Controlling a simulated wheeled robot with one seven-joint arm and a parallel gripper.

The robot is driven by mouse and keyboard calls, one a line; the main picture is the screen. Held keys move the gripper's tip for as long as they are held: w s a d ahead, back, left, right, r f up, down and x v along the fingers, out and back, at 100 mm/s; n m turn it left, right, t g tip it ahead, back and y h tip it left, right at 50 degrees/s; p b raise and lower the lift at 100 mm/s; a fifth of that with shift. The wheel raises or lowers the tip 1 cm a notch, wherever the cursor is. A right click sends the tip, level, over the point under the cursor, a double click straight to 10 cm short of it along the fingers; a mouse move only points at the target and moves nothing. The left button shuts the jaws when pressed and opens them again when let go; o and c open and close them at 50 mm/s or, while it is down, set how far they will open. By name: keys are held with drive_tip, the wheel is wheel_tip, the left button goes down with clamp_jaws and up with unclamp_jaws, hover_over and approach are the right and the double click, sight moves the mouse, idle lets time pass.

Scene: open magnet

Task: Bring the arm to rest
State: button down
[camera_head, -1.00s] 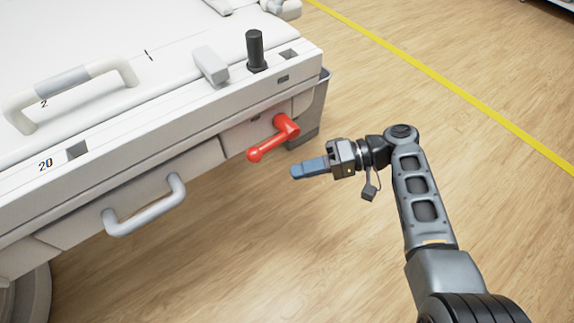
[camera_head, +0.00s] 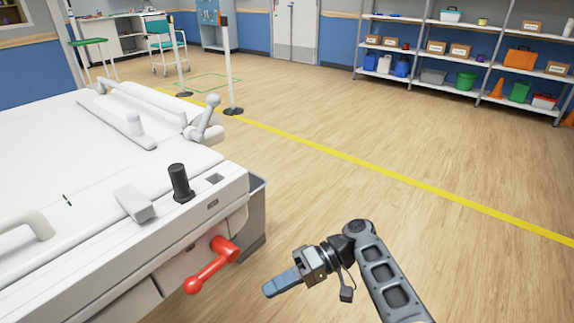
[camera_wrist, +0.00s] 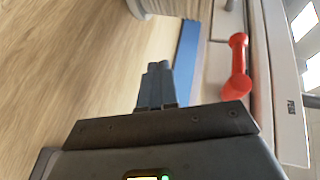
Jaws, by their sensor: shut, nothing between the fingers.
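My gripper (camera_head: 283,283) is shut and empty, its blue fingers together, in the lower middle of the head view. My arm is bent and reaches up from the lower right. The gripper points left toward the white patient table, clear of it, over the wood floor. The closed fingers also show in the wrist view (camera_wrist: 157,85). A red lever handle (camera_head: 212,265) sits on the table's end face, left of my gripper and apart from it. The red handle also shows in the wrist view (camera_wrist: 237,70), to the right of the fingers.
The white table (camera_head: 110,265) fills the left, with a black knob (camera_head: 180,183) on top. A yellow floor line (camera_head: 370,163) crosses behind. A white post (camera_head: 226,70) stands at the back. Shelves (camera_head: 480,65) line the far right wall. The floor right of the arm is clear.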

drive_tip(key=s+d+f+m+t+h+p, duration=0.2)
drive_tip(key=s+d+f+m+t, duration=0.1)
drive_tip(key=s+f, duration=0.3)
drive_tip(key=s+d+f+m+t+h+p, duration=0.1)
drive_tip(key=s+d+f+m+t, duration=0.1)
drive_tip(key=s+f+t, duration=0.45)
drive_tip(key=s+d+f+m+t+h+p, duration=0.25)
drive_tip(key=s+d+h, duration=0.25)
drive_tip(key=s+d, duration=0.45)
drive_tip(key=s+d+r+t+h+p, duration=0.2)
drive_tip(key=s+d+r, duration=0.25)
drive_tip(key=r, duration=0.25)
drive_tip(key=s+d+r+t+h+p, duration=0.1)
drive_tip(key=s+d+r+t+h, duration=0.15)
drive_tip(key=s+r, duration=0.4)
drive_tip(key=s+d+r+t+p, duration=0.1)
drive_tip(key=s+r+t, duration=0.1)
drive_tip(key=r, duration=1.1)
drive_tip(key=s+d+r+t+p, duration=0.2)
drive_tip(key=s+r, duration=0.1)
drive_tip(key=r, duration=1.1)
drive_tip(key=shift+s+d+t+h, duration=0.25)
drive_tip(key=shift+s+t+h, duration=0.1)
drive_tip(key=shift+s+h, duration=0.1)
drive_tip(key=shift+n, duration=0.25)
